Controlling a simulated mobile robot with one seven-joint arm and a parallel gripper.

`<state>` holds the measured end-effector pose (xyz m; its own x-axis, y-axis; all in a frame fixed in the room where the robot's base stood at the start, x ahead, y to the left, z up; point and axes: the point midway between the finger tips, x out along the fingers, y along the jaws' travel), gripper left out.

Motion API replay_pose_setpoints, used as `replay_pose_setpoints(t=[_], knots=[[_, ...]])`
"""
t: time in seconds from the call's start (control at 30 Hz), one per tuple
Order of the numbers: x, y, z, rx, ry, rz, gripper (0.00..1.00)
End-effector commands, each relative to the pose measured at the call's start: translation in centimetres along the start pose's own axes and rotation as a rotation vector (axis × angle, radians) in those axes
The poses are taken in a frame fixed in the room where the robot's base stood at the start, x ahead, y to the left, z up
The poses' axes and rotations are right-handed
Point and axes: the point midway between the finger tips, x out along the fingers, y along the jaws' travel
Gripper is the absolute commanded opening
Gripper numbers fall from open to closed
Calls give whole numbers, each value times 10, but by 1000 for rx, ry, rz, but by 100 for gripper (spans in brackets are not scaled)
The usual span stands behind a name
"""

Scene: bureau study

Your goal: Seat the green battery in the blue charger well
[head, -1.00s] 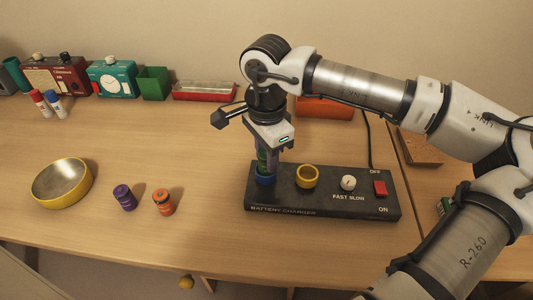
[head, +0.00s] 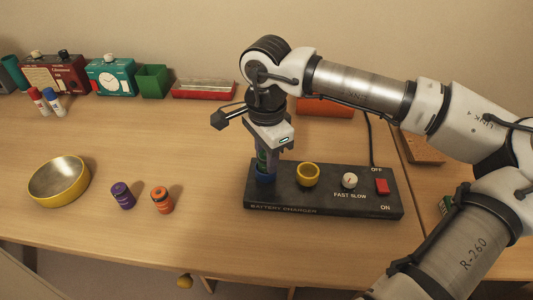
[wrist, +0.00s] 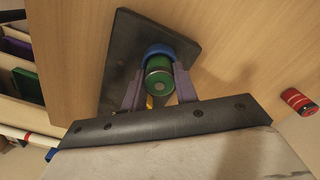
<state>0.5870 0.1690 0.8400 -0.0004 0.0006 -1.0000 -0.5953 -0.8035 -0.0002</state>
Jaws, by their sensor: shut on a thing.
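The green battery (head: 262,159) stands upright between the fingers of my gripper (head: 267,158), which is shut on it. Its lower end is at the blue charger well (head: 265,179), the left well of the black battery charger (head: 330,204). In the wrist view the battery's round top (wrist: 158,83) faces the camera, with a finger on each side. The blue ring (wrist: 160,49) shows around its far side. The fingers hide part of the battery, and I cannot tell how deep it sits in the well.
The yellow well (head: 308,174) beside it is empty. A dial (head: 349,181) and a red switch (head: 382,186) are further right. A purple battery (head: 123,196), an orange battery (head: 161,200) and a yellow bowl (head: 59,181) stand left on the desk. The desk between bowl and charger is mostly clear.

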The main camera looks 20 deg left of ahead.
Motion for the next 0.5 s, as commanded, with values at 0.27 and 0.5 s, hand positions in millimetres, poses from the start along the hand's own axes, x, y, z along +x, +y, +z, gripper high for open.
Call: replay_pose_setpoints(t=[0.27, 0.5], knots=[[1, 0, 0, 0, 0, 0, 38], [-3, 0, 0, 0, 0, 0, 38]])
